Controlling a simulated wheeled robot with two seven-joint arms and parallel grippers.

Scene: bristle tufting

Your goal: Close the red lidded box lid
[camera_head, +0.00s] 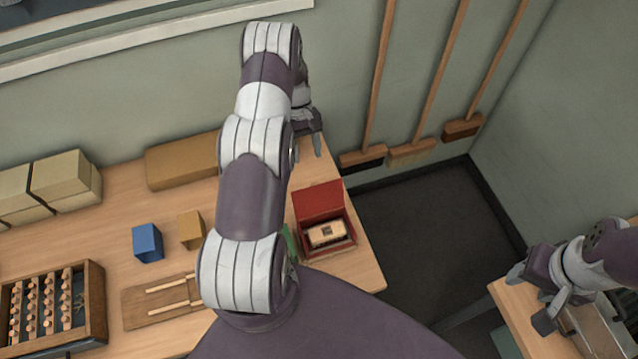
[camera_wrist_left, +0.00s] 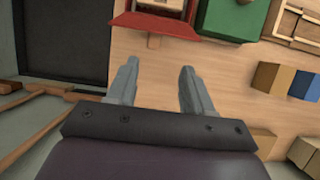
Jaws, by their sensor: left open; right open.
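The red lidded box (camera_head: 350,249) stands near the right edge of the wooden table in the head view. Its lid (camera_head: 318,200) is open, raised at the back side. A pale wooden block with a dark mark (camera_head: 326,233) lies inside. In the left wrist view the red lid (camera_wrist_left: 160,26) shows at the top, beyond my fingertips. My left gripper (camera_head: 311,132) is open and empty, on the far side of the box; its parted fingers show in the left wrist view (camera_wrist_left: 157,80). My right gripper (camera_head: 530,299) is open at the far right, away from the box.
A green object (camera_wrist_left: 230,18) stands beside the box, mostly hidden by my arm in the head view. A blue block (camera_head: 147,243) and a tan block (camera_head: 191,230) stand to the left. Brooms (camera_head: 412,151) lean on the wall behind. Dark floor lies right of the table.

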